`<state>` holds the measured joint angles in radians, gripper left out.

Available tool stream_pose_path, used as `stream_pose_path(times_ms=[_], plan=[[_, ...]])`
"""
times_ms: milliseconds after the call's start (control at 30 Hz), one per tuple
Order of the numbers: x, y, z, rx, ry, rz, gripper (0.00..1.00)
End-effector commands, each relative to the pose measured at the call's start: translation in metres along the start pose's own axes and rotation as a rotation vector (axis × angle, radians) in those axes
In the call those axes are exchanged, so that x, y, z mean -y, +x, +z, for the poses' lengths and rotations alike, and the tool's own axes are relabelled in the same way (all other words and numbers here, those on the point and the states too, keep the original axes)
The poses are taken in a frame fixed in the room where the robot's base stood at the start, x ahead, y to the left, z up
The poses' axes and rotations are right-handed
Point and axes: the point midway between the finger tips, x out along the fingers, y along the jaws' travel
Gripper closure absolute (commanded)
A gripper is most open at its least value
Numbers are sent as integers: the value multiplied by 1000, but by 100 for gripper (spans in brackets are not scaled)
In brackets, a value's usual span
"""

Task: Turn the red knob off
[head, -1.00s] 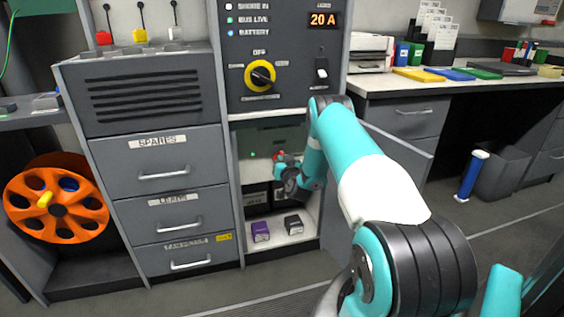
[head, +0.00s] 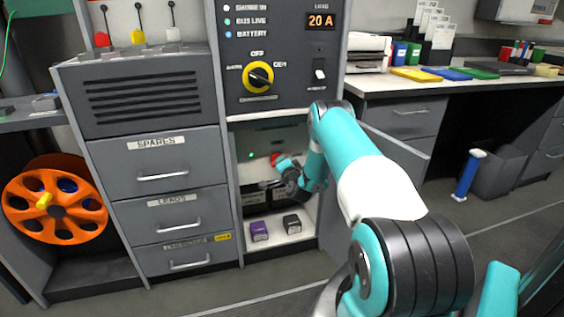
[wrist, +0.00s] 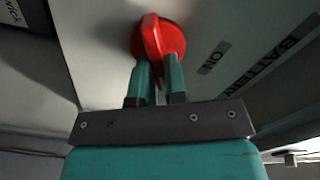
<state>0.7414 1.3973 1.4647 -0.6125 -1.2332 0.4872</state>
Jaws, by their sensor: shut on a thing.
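The red knob (wrist: 172,38) is a round red disc with a raised grip bar, on a pale panel inside the open lower compartment. My gripper (wrist: 158,72) is shut on the knob's grip bar, one teal finger on each side. In the wrist view, the label "ON" and part of the word "BATTERY" stand to the right of the knob. In the head view the knob (head: 275,159) is a small red spot at my gripper (head: 281,162), partly hidden by it.
A compartment door (head: 398,150) stands open to the right of my arm. A purple box (head: 259,231) and a black box (head: 291,224) sit on the compartment floor. A yellow-ringed selector (head: 258,76) is on the panel above. A small green light (head: 251,155) shows left of the knob.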

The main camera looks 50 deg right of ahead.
Motion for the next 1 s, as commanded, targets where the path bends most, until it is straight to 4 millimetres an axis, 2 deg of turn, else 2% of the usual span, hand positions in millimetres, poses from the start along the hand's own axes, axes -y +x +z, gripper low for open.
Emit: stream_pose_path(times_ms=[500, 1000], plan=[[-4, 0, 1, 0, 398, 0, 100], [-6, 0, 1, -1, 515, 0, 100]])
